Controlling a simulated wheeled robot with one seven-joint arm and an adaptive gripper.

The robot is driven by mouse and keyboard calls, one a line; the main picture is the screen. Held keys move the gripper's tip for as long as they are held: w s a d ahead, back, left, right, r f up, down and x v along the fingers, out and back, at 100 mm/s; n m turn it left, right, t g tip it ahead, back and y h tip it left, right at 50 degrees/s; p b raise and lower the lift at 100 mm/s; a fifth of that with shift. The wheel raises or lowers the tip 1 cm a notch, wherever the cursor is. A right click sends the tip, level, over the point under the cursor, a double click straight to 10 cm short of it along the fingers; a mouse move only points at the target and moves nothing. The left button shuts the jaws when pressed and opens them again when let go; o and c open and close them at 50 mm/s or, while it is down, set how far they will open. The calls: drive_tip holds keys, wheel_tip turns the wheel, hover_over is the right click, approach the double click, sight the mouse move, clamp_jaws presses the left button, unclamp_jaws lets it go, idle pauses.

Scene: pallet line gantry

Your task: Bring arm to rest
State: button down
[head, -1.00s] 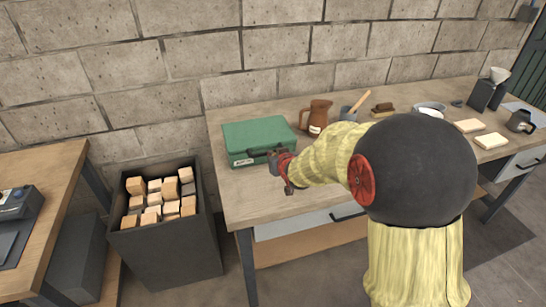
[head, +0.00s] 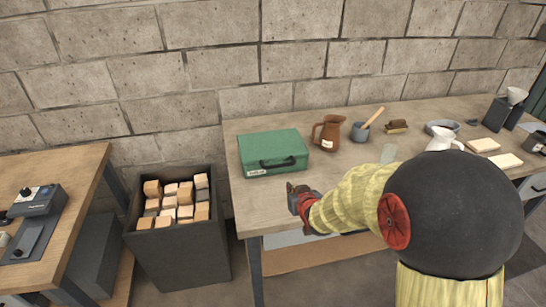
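My arm hides part of the bench's front and drawer.
A brown jug (head: 329,134), a grey mortar (head: 359,131), a brush (head: 396,126) and a white pitcher (head: 444,137) stand on the bench. A dark bin (head: 180,252) of wood blocks is at left, beside another table (head: 62,190). Bare floor shows between bin and bench.

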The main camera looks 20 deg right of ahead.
drive_tip(key=shift+s+r, duration=0.1)
drive_tip(key=shift+r, duration=0.15)
drive_tip(key=s+a+r+g, duration=0.3)
drive_tip(key=s+a+r, duration=0.2)
drive_tip(key=s+r, duration=0.65)
drive_tip(key=s+a+r+g, duration=0.1)
drive_tip(key=s+a, duration=0.1)
drive_tip(key=s, duration=0.7)
drive_tip(key=s+a+r+n+g+y, duration=0.1)
drive_tip(key=s+a+r+g, duration=0.1)
drive_tip(key=s, duration=0.8)
drive_tip(key=shift+s, duration=0.1)
